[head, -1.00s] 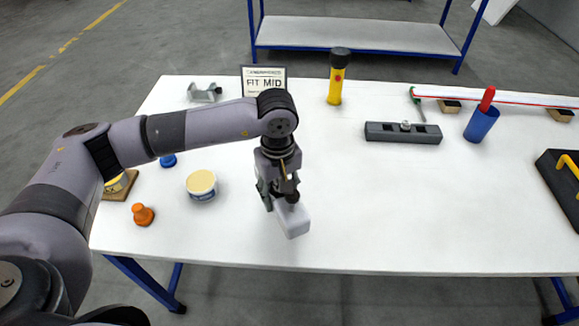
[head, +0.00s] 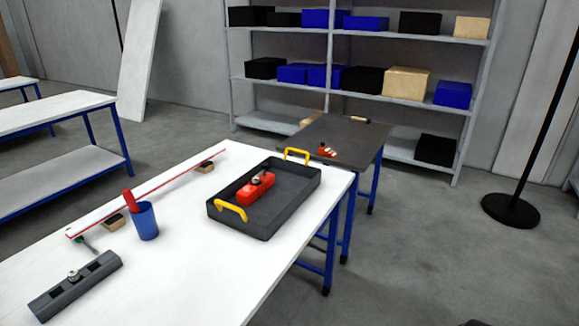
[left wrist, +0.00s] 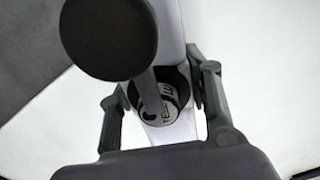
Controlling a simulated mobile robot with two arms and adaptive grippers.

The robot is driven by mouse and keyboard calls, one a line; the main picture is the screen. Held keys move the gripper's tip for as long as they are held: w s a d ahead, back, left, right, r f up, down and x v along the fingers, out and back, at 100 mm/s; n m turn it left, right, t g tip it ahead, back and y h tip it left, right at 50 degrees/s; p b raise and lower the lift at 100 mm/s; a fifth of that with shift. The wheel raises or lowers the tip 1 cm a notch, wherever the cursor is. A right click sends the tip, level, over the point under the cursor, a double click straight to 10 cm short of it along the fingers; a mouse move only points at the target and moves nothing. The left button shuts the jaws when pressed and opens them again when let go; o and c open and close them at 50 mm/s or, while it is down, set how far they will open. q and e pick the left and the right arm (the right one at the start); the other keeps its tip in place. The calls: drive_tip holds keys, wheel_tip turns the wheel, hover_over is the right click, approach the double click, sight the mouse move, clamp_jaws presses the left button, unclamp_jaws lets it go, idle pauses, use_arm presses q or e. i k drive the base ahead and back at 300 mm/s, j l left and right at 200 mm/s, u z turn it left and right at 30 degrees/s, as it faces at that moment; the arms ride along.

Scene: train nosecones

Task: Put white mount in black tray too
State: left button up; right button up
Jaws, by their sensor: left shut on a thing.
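The black tray (head: 222,217), with two yellow handles, lies on the right part of the white table in the head view. A red block with a dark and metal fitting on top (head: 256,189) sits inside it; the rest of its floor is bare. In the left wrist view my left gripper (left wrist: 158,95) is shut on the white mount (left wrist: 172,40), with a finger on either side. A dark round knob and a lettered round part stand in front of it and hide part of it. My left gripper is outside the head view. My right gripper is not in view.
On the white table (head: 190,275) stand a blue cup with a red stick (head: 147,222), a dark grey slotted block (head: 77,285) and a long red-edged bar (head: 150,190) on wooden blocks. A dark side table (head: 345,137) adjoins behind the tray. Shelves (head: 345,85) stand farther back.

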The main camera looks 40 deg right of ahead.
sight(281, 201)
drive_tip(key=l+z, duration=0.1)
drive_tip(key=l, duration=0.35)
drive_tip(key=i+l, duration=0.1)
drive_tip(key=l, duration=0.35)
drive_tip(key=i+l+z, duration=0.15)
drive_tip(key=l, duration=0.75)
drive_tip(key=i+l+z, duration=0.15)
drive_tip(key=l, duration=0.25)
